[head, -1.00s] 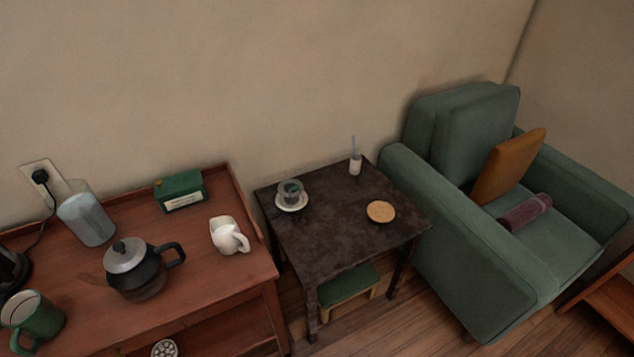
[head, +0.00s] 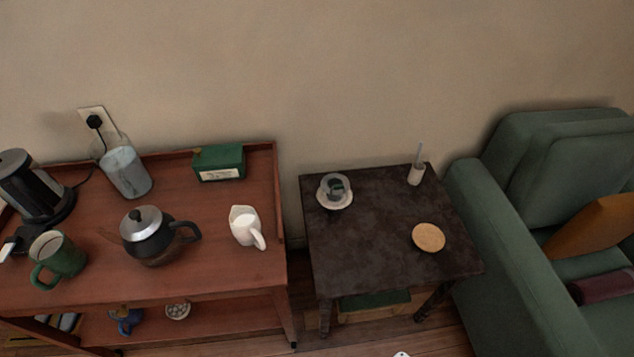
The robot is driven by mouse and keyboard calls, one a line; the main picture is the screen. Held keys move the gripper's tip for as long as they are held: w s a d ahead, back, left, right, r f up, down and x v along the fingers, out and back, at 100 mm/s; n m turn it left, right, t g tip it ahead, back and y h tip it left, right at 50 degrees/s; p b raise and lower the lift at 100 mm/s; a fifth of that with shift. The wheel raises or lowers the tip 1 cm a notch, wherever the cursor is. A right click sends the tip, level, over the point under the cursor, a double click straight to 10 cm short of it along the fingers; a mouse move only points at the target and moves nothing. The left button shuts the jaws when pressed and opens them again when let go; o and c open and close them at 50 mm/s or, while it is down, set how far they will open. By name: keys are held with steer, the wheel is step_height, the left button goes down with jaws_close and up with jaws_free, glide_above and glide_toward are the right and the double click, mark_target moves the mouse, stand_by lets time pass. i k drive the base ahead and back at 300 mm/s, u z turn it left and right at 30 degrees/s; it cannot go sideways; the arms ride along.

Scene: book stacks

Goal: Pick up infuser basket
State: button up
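I cannot single out an infuser basket for certain. A clear cup (head: 335,183) with something dark in it stands on a white saucer (head: 334,204) on the dark side table (head: 375,265). A small round pale thing with a dotted top (head: 177,311) sits on the lower shelf of the reddish wooden cart (head: 80,290); it is too small to tell what it is. A black teapot with a grey lid (head: 147,237) stands on the cart top, lid on, its inside hidden. My gripper is not in view.
The cart top also holds a green mug (head: 62,258), white jug (head: 243,226), green box (head: 219,163), clear container (head: 127,173) and black kettle (head: 36,188). A round tan mat (head: 428,237) and small bottle (head: 415,175) are on the side table. A green armchair (head: 560,170) stands right.

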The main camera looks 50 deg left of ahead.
mark_target(335, 186)
steer(key=u, duration=0.6)
steer(key=i, duration=0.65)
steer(key=u, duration=1.1)
steer(key=i, duration=0.25)
steer(key=u, duration=0.1)
